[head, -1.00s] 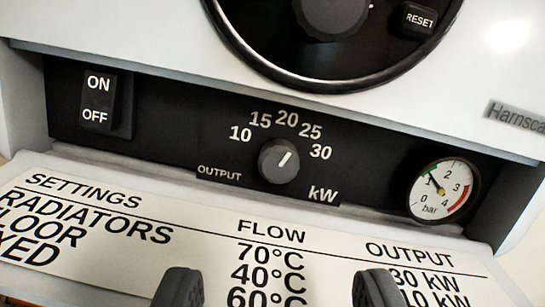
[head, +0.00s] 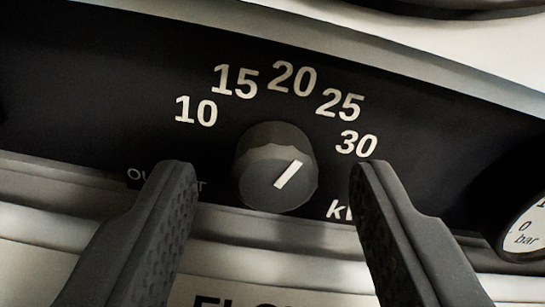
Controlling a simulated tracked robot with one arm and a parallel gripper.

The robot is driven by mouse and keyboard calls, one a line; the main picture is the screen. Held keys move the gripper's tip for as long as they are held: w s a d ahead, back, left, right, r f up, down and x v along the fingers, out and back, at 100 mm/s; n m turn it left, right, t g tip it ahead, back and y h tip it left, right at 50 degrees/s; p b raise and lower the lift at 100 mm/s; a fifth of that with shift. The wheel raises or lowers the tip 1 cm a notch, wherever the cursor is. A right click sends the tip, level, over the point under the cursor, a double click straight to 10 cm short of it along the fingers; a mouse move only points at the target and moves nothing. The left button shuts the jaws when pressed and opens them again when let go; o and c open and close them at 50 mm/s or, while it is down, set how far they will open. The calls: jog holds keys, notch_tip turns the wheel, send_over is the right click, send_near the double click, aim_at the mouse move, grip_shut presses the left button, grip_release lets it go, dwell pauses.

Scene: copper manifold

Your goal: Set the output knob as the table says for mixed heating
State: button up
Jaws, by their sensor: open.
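The output knob (head: 262,178) is a round dark knob on the black panel, near the middle of the head view. Its white pointer line slants up and right, roughly toward the 25 mark (head: 340,104). Marks run from 10 at left over 20 at the top to 30 (head: 357,144) at right. My gripper (head: 274,172) is open, with one finger on each side of the knob in the picture and gaps between. Neither finger appears to touch it. The settings table (head: 290,292) shows only a sliver of its heading at the bottom; its mixed row is out of view.
A pressure gauge (head: 528,232) is partly visible at the right edge. A pale ledge (head: 240,232) runs below the panel, under the knob. The white casing (head: 400,45) curves over the top of the panel.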

jog(key=shift+w, duration=0.3)
jog(key=c, duration=1)
jog(key=shift+f, duration=0.1)
jog(key=shift+m+b, duration=0.5)
jog(key=shift+b, duration=0.05)
jog(key=shift+a+m+b, duration=0.1)
jog(key=shift+m+b, duration=0.3)
jog(key=shift+m, duration=0.5)
